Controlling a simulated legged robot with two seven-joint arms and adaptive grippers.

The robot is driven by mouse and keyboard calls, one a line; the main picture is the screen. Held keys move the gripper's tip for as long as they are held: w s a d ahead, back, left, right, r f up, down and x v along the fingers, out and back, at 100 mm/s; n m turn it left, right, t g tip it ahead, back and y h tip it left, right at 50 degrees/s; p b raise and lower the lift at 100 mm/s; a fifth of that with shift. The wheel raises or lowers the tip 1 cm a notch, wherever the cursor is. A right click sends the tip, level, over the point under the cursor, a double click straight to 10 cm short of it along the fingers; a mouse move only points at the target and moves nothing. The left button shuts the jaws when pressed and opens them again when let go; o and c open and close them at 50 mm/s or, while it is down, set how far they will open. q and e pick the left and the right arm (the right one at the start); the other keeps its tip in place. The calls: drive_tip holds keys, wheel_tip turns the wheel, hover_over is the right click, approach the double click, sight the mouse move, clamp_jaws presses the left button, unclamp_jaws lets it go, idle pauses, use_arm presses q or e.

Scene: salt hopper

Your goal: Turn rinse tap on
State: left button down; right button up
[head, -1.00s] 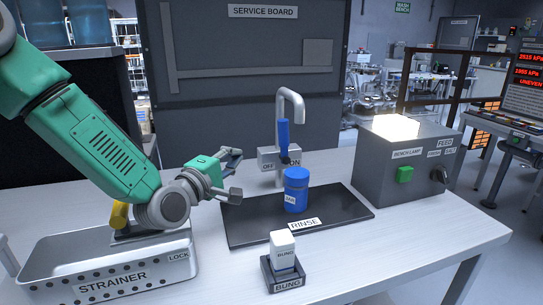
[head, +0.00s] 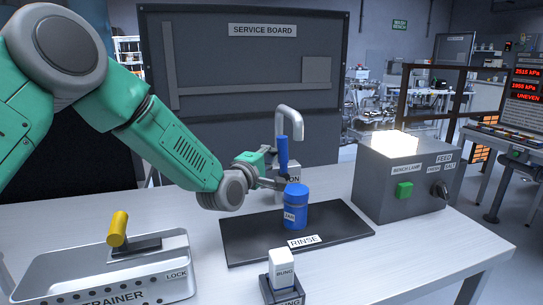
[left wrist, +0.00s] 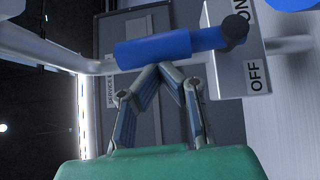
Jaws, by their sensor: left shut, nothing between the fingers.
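The rinse tap (head: 289,113) is a silver bent spout behind the dark rinse mat (head: 240,246). Its blue lever (head: 283,153) stands upright in front of a plate (head: 295,177) with an ON label showing; OFF is hidden by my gripper. My left gripper (head: 283,184) is at the lever's left and lower side, shut and empty. In the left wrist view, the fingertips (left wrist: 168,68) meet right beside the blue lever (left wrist: 155,48), and both OFF and ON show on the plate (left wrist: 233,75). I cannot tell whether they touch the lever. My right gripper is out of view.
A blue jar (head: 296,210) stands on the mat, just below my gripper. A white bung (head: 283,267) sits in its holder in front. A strainer (head: 170,287) with a yellow handle is at left. A grey lamp box (head: 400,180) stands at right.

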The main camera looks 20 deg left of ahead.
sight(285, 148)
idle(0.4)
use_arm(q)
drive_tip(key=m+g+p, duration=0.1)
drive_tip(key=p, duration=0.1)
drive_tip(key=w+d+r+p, duration=0.1)
drive_tip(key=p, duration=0.1)
drive_tip(key=d+m+g+p, duration=0.1)
drive_tip(key=p, duration=0.1)
drive_tip(key=shift+w+d+r+m+g+y, duration=0.15)
drive_tip(key=shift+w+r+m+g+y, duration=0.15)
drive_tip(key=shift+y, duration=0.1)
drive_tip(key=shift+w+d+m+g+p, duration=0.3)
drive_tip(key=shift+d+m+g+p, duration=0.2)
drive_tip(key=shift+p, duration=0.75)
drive_tip(key=shift+w+d+f+y+p, duration=0.1)
drive_tip(key=shift+f+y+p, duration=0.1)
drive_tip(key=shift+y+p, duration=0.2)
drive_tip(key=shift+g, duration=0.3)
